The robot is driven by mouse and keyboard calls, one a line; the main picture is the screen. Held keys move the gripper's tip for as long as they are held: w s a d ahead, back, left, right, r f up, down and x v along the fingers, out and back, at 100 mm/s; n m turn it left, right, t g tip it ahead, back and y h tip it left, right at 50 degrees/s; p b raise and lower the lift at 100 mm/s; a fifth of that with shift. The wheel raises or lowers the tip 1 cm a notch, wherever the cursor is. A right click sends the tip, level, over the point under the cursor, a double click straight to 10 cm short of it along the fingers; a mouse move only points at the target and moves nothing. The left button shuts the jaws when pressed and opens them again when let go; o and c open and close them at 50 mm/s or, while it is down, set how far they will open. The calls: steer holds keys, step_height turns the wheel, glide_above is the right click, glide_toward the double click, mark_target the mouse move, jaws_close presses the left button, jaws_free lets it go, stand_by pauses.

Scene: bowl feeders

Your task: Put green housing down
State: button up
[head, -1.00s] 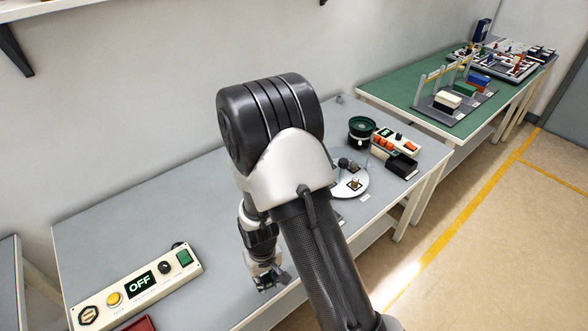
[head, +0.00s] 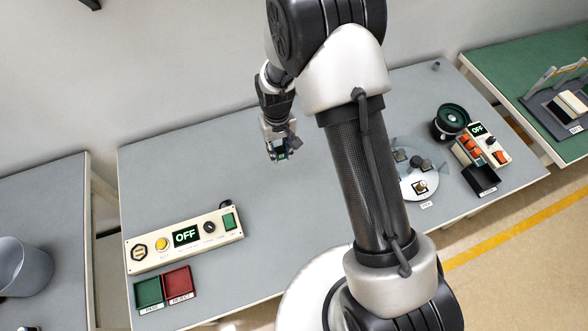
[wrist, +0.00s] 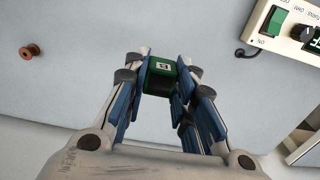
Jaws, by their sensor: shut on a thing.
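The green housing (wrist: 161,77) is a small dark green block with a white marked label on its face. My gripper (wrist: 160,82) is shut on it, with one blue-padded finger on each side. In the head view my gripper (head: 279,152) hangs over the middle of the grey table, and the housing shows only as a small dark green patch between the fingers. The housing appears held above the tabletop, apart from it. A green tray (head: 148,293) labelled PASS and a red tray (head: 178,282) labelled REJECT lie at the table's front left.
A control panel (head: 184,238) reading OFF stands behind the trays; it also shows in the wrist view (wrist: 295,22). A brown spool (wrist: 30,51) lies on the table. A round white plate (head: 418,186), bowl feeder (head: 451,119) and second panel (head: 482,144) stand at right. The table's middle left is clear.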

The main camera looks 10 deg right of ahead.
mark_target(283, 183)
step_height(283, 183, down, 18)
steer(key=shift+w+f+b, duration=0.1)
steer(key=shift+w+b, duration=0.05)
steer(key=shift+b, duration=0.85)
steer(key=o, duration=0.5)
steer(key=shift+f, duration=0.1)
steer(key=o, duration=0.4)
